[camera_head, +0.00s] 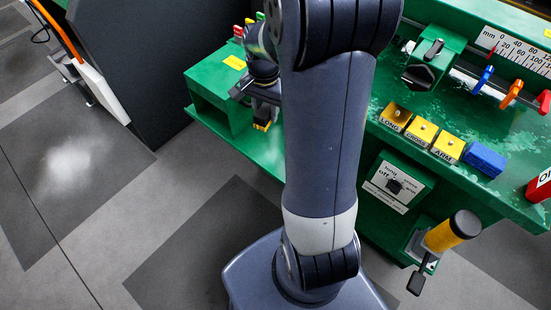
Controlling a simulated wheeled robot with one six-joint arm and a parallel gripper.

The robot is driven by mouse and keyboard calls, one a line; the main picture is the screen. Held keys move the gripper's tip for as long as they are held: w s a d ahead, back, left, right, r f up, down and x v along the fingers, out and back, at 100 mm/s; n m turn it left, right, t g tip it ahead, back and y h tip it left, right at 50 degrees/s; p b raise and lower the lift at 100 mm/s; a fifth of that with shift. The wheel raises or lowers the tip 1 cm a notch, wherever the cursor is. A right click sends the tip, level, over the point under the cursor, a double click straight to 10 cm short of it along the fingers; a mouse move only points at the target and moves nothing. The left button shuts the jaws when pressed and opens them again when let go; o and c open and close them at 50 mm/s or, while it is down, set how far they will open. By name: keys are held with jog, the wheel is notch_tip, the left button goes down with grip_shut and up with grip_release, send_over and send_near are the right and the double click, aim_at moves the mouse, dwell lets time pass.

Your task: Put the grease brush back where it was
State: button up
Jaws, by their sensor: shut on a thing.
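My gripper (264,104) is left of my upright arm, at the left part of the green machine. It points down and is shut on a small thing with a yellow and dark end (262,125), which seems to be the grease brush. Most of that thing is hidden by the fingers. It shows in front of the green shelf's opening; I cannot tell whether it touches the shelf. No clear resting place for the brush can be made out.
The green machine (212,82) carries coloured levers, yellow blocks (420,131), a blue block (485,159) and a black knob. My arm hides the machine's middle.

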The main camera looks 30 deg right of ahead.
aim_at(275, 150)
jog(key=f+m+b, duration=0.1)
jog(key=f, duration=0.3)
jog(key=s+d+f+b, duration=0.1)
jog(key=f, duration=0.3)
jog(key=s+f+m+b, duration=0.1)
jog(key=f, duration=0.4)
jog(key=shift+d+m, duration=0.3)
jog(key=shift+d, duration=0.1)
jog(key=shift+f+b, duration=0.2)
jog(key=shift+b, duration=0.1)
jog(key=o, duration=1)
jog(key=shift+c, duration=0.2)
notch_tip(275, 150, up, 12)
jog(key=p, duration=0.1)
jog(key=shift+r+p, duration=0.2)
jog(key=shift+p, duration=0.2)
